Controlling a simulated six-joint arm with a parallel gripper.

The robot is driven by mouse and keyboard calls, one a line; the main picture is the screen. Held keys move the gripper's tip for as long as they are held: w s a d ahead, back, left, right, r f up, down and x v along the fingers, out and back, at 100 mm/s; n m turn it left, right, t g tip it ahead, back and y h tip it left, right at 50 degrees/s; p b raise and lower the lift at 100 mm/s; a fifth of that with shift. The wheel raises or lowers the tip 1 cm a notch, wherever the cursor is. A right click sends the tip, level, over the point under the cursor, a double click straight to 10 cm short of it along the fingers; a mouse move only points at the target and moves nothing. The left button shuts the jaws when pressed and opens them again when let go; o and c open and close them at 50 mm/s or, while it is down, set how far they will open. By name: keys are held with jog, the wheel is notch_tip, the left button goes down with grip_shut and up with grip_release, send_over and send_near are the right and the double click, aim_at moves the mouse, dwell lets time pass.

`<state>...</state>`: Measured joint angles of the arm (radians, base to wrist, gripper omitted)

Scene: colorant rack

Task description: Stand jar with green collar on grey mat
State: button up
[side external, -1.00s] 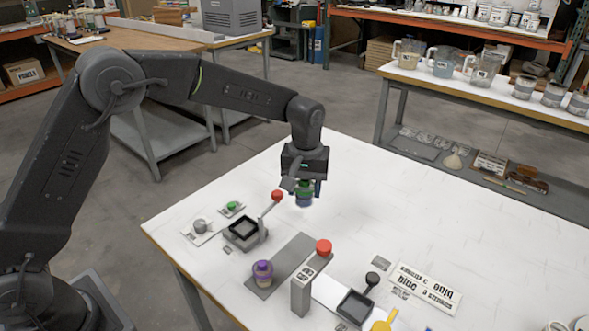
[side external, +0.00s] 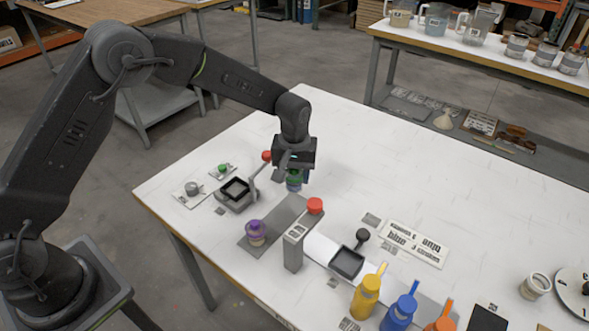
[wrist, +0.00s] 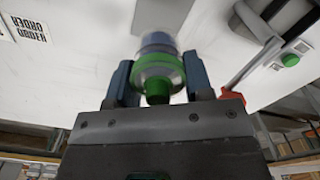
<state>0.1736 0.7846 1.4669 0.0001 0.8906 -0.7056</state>
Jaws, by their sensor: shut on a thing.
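My gripper (side external: 293,172) is shut on the jar with the green collar (side external: 294,185). The jar is held upright, beyond the far end of the grey mat (side external: 277,214) in the side view. I cannot tell its exact height above the table. In the wrist view, the jar (wrist: 159,66) sits between my two fingers, with its green collar and clear bluish body showing. A purple-topped jar (side external: 256,232) stands on the near left part of the mat. The mat's far right part is bare.
A lever device with a red ball (side external: 236,191) is left of my gripper. A black tray (side external: 347,263) and several coloured bottles (side external: 367,296) stand to the right.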

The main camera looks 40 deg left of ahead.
jog(key=shift+f, duration=2.4)
jog(key=shift+f, duration=0.45)
jog(key=o, duration=1.4)
jog(key=shift+r, duration=3.5)
